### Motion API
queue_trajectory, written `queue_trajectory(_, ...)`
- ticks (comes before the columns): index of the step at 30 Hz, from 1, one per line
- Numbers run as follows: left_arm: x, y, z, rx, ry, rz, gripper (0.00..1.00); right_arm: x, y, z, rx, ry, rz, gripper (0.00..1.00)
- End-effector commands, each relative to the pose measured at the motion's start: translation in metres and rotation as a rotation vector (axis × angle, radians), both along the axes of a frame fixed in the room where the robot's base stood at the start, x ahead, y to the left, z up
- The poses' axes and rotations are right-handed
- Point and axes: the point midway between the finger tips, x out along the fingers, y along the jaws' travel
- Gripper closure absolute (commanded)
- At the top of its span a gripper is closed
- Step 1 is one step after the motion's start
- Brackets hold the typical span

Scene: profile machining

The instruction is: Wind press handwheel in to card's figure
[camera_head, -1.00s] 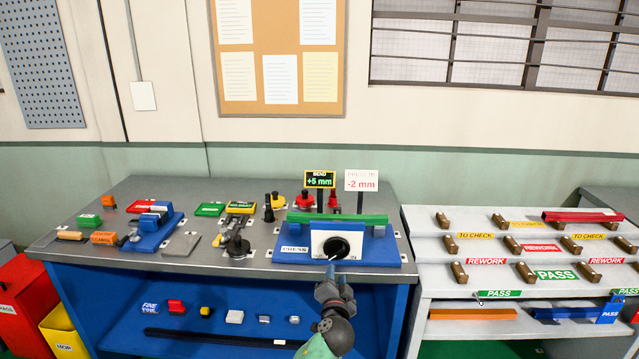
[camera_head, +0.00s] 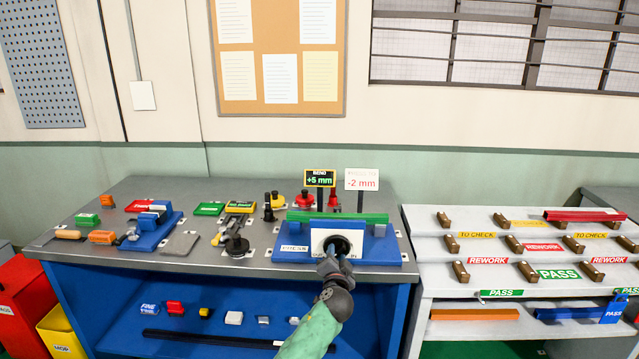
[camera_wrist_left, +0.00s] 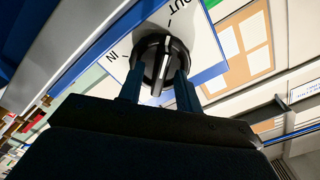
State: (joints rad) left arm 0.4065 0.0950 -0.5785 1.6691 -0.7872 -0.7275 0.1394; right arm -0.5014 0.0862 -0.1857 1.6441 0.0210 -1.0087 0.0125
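The press (camera_head: 292,254) is a blue block on the bench with a white dial plate (camera_head: 318,238) and a black handwheel (camera_head: 338,243). In the left wrist view the handwheel (camera_wrist_left: 152,62) has a raised grip bar with a pale line, and the plate (camera_wrist_left: 205,45) reads IN and OUT. My left gripper (camera_head: 335,260) is in front of the handwheel. Its fingers (camera_wrist_left: 158,92) are apart on either side of the grip bar, with gaps showing; contact is unclear. The white card (camera_head: 361,180) behind the press shows -2 mm in red. My right gripper is out of view.
A green bar (camera_head: 300,217) lies across the top of the press. A black card (camera_head: 320,179) reading BEND +5 mm stands beside the white one. A blue fixture (camera_head: 150,236) and small tools sit to the left. A white rack (camera_head: 440,255) stands to the right.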

Motion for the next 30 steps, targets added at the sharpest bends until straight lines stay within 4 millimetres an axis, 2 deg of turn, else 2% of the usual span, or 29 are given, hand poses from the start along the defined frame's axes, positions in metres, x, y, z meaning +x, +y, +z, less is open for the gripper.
queue_trajectory(6,0.0,0.0,0.0,0.0,0.0,0.0,0.65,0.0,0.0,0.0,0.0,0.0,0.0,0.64)
queue_trajectory(11,0.0,0.0,0.0,0.0,0.0,0.0,0.97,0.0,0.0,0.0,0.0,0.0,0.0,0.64)
queue_trajectory(12,0.0,0.0,0.0,0.0,0.0,0.0,1.0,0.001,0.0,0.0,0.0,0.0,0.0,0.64)
queue_trajectory(19,0.0,0.0,0.002,0.029,0.001,-0.001,1.0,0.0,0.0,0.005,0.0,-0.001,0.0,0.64)
queue_trajectory(30,0.0,0.0,0.002,0.22,0.001,-0.001,1.0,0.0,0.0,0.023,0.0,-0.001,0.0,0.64)
